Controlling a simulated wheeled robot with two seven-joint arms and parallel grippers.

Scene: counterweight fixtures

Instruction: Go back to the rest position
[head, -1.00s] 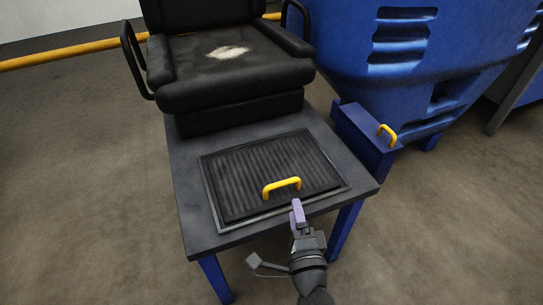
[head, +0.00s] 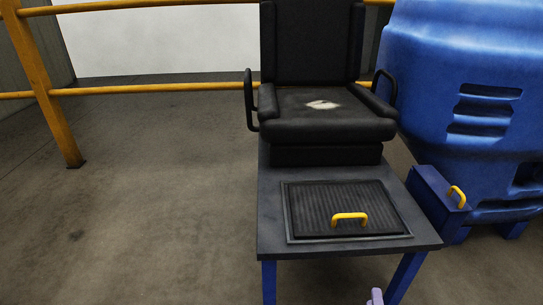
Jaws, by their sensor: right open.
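My right gripper (head: 375,297) shows only as light purple fingertips at the bottom edge of the head view, below the front edge of the table. It is open, and nothing shows between its fingers. It is apart from the yellow handle (head: 349,217) on the ribbed black panel (head: 310,200), which lies flat in the dark table top (head: 272,235). The rest of the right arm is out of the frame. My left gripper is not in view.
A black armchair seat (head: 320,125) stands at the back of the table. A blue machine (head: 440,70) and a blue box (head: 428,190) with a yellow handle (head: 457,197) are at right. A yellow railing (head: 150,89) runs behind. The floor at left is clear.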

